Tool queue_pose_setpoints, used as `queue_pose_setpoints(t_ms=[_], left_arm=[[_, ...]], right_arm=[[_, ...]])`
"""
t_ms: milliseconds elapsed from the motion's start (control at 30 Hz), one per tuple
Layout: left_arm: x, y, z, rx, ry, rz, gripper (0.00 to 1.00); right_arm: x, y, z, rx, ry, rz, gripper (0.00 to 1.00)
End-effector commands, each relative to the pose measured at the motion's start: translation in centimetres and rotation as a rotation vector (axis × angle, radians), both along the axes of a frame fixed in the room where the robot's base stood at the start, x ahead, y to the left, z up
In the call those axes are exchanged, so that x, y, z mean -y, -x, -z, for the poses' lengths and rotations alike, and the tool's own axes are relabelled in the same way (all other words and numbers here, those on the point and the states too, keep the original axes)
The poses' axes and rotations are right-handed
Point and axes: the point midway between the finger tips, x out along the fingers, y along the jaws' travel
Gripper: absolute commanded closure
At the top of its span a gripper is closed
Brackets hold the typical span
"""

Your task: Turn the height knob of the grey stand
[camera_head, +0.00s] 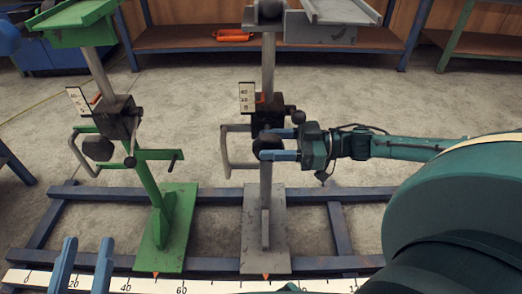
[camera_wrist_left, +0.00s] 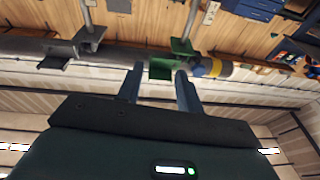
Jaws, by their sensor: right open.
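The grey stand (camera_head: 265,229) stands upright near the middle of the head view. Its dark block (camera_head: 268,111) carries a white scale with an orange pointer and a small dark ball (camera_head: 298,116) on the right. A round black knob (camera_head: 267,141) sits below the block, partly hidden by my right gripper (camera_head: 264,145). That gripper comes in from the right, open, its blue fingers one above the other at the knob. Contact cannot be told. My left gripper (camera_head: 88,268) is open and empty at the lower left; its spread fingers also show in the left wrist view (camera_wrist_left: 160,88).
A green stand (camera_head: 164,230) with its own black knob (camera_head: 97,148) stands to the left. A blue floor frame (camera_head: 340,220) and a numbered white strip (camera_head: 200,286) lie around the bases. A workbench (camera_head: 180,38) is behind. Open floor lies between the stands.

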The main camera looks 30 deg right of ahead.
Motion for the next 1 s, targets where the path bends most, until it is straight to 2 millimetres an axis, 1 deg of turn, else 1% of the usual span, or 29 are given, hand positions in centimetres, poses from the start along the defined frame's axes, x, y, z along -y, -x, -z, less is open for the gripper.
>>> queue_pose_setpoints(t_ms=[33,200,367,567,667,1000], left_arm=[[0.1,0.0,0.1,0.008,0.004,0.004,0.64],[0.0,-0.3,-0.8,0.062,0.001,0.005,0.64],[-0.1,-0.5,-1.3,0.087,-0.001,0.006,0.64],[-0.1,-0.5,-1.4,0.089,-0.003,0.007,0.64],[-0.1,-0.5,-1.4,0.09,-0.004,0.007,0.64],[-0.1,-0.5,-1.3,0.086,-0.004,0.006,0.64]], right_arm=[[-0.7,-0.4,0.1,0.004,-0.003,-0.002,0.53],[-1.9,-1.1,0.0,0.002,-0.001,-0.001,0.53],[-2.3,-1.4,0.0,0.001,0.001,0.0,0.53],[-2.3,-1.4,0.0,0.0,0.0,0.0,0.53],[-2.3,-1.4,0.0,0.0,0.0,0.0,0.59],[-2.2,-1.4,0.0,0.001,0.001,-0.001,0.87]])
